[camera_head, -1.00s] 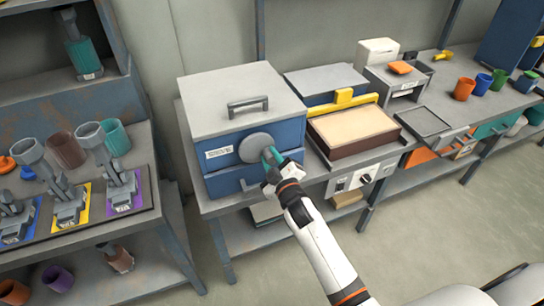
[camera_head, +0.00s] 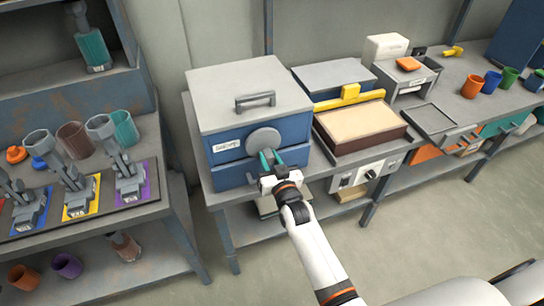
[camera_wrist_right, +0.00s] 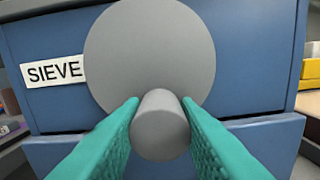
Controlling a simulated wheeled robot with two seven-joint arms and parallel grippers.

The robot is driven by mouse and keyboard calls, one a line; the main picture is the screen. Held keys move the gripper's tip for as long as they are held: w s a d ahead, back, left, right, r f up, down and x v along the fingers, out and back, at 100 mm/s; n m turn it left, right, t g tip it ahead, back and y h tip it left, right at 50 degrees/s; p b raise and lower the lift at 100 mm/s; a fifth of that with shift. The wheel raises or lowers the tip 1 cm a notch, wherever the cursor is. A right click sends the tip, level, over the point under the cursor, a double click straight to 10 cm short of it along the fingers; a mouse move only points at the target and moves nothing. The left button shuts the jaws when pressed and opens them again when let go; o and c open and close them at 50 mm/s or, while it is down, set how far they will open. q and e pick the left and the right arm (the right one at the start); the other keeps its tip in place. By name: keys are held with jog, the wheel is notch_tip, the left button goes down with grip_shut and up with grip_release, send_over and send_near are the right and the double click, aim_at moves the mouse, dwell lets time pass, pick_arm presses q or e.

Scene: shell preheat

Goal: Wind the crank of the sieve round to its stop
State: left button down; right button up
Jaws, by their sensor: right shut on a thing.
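The sieve (camera_head: 227,176) is a blue box with a grey lid and a front handle, standing on the bench in the head view. Its crank has a round grey disc (camera_head: 262,139) on the blue front; the disc also shows in the right wrist view (camera_wrist_right: 150,50). A grey cylindrical grip (camera_wrist_right: 160,127) sticks out from the disc's lower part. My right gripper (camera_head: 271,158) has its teal fingers on both sides of this grip, shut on it. In the head view the fingers partly hide the grip. My left gripper is not in view.
To the right stand a tray-topped box (camera_head: 357,128) with a yellow bar, a grey tray (camera_head: 432,117) and several coloured cups. A rack (camera_head: 150,205) with metal tools on coloured mats stands at the left. The floor in front is clear.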

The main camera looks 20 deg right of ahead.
jog(key=shift+a+f+m, duration=0.1)
jog(key=shift+a+m, duration=0.15)
jog(key=shift+m, duration=0.65)
jog(key=o, duration=1)
jog(key=shift+s, duration=0.1)
jog(key=s+b, duration=0.1)
jog(key=s, duration=1.1)
jog(key=shift+d, duration=0.15)
